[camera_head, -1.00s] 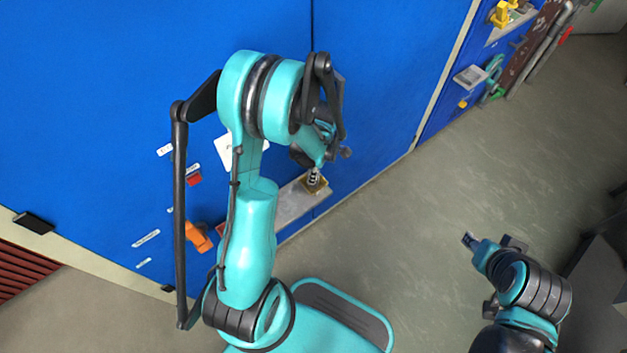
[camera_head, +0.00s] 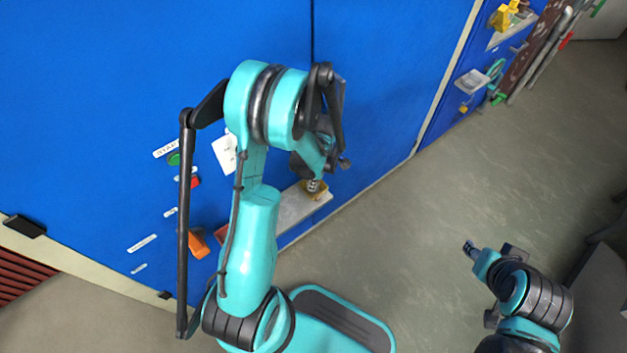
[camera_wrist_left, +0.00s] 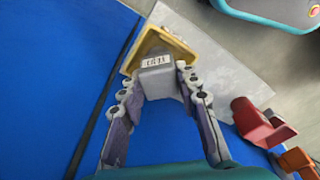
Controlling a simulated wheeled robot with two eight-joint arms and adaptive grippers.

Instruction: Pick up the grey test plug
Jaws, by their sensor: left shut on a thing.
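The grey test plug (camera_wrist_left: 157,77) is a grey block with a small white printed label. In the left wrist view it sits between the two fingers of my left gripper (camera_wrist_left: 160,88), which is shut on it. A yellow square holder (camera_wrist_left: 182,47) is right behind the plug; I cannot tell whether the plug still touches it. In the head view my left gripper (camera_head: 313,184) is over the yellow holder (camera_head: 321,194) on a grey shelf, and the arm hides most of the plug. My right gripper (camera_head: 469,247) is over the floor at the right; its finger opening is too small to judge.
The grey shelf (camera_head: 293,212) projects from a blue cabinet front (camera_head: 90,120). Left of it are an orange handle (camera_head: 198,246), a red part (camera_head: 221,234) and a green button (camera_head: 174,159). Another shelf (camera_head: 472,82) is farther right. The floor (camera_head: 420,220) between the arms is clear.

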